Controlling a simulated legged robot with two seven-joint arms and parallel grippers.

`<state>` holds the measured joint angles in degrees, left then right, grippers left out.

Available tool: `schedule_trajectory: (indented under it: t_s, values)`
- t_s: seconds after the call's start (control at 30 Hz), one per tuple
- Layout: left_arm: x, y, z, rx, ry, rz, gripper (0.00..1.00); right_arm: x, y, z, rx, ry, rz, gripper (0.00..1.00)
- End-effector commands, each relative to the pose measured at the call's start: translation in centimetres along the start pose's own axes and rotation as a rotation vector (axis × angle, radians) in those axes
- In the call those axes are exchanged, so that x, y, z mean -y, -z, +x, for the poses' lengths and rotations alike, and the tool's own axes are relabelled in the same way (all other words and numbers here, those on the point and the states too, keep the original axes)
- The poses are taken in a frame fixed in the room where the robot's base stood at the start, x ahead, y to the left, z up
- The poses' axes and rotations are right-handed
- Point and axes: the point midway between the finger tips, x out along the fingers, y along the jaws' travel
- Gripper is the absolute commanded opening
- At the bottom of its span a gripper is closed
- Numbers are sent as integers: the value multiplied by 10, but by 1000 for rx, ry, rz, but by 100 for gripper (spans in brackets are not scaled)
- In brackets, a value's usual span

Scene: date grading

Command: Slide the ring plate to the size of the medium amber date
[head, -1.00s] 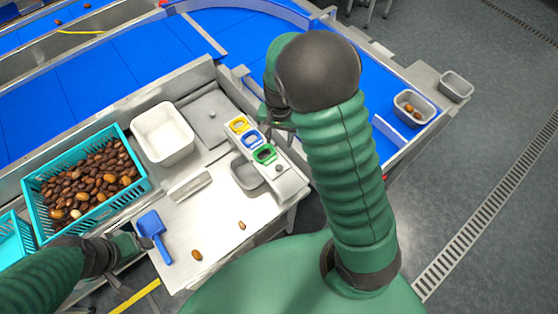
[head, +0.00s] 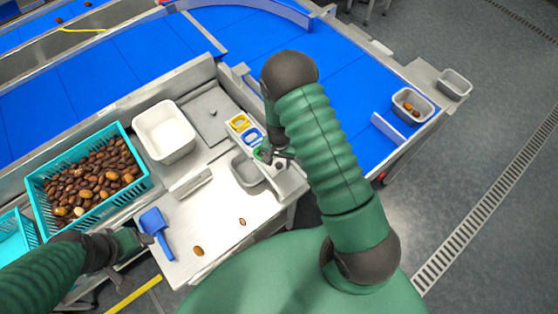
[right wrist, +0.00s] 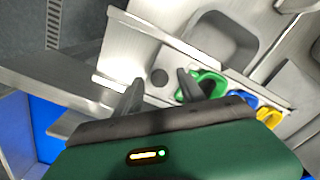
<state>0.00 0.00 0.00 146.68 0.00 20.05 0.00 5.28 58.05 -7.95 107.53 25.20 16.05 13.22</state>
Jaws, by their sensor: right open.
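The metal ring plate (right wrist: 150,62) carries a yellow ring (head: 239,122), a blue ring (head: 252,137) and a green ring (head: 260,154), which also shows in the right wrist view (right wrist: 207,86). A dark round knob (right wrist: 160,76) is on its end beyond the green ring. My right gripper (right wrist: 160,90) is open, its fingers either side of the knob in that view; contact cannot be told. A brown-amber date (head: 198,251) and a smaller date (head: 242,222) lie on the worktop. My left gripper (head: 122,245) is beside the blue scoop (head: 155,226); its jaw state is unclear.
A teal crate (head: 140,158) of dates stands at the left, with a white tub (head: 166,156) beside it. A grey tray (head: 246,171) is set next to the ring plate. A blue conveyor (head: 110,80) runs behind. The worktop's front middle is mostly clear.

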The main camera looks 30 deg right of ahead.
Motion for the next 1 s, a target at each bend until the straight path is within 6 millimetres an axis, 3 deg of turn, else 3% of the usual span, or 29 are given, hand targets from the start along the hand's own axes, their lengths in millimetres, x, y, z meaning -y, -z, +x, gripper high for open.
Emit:
schedule_trajectory:
  t_s: [0.07,0.4,1.0]
  values:
    - [0,0,0,0,0,0,71,0,0,0,0,0,0,44]
    - [0,0,0,0,0,0,71,0,0,0,0,0,-1,0]
    - [0,0,0,0,0,0,71,1,1,-1,-1,1,-1,0]
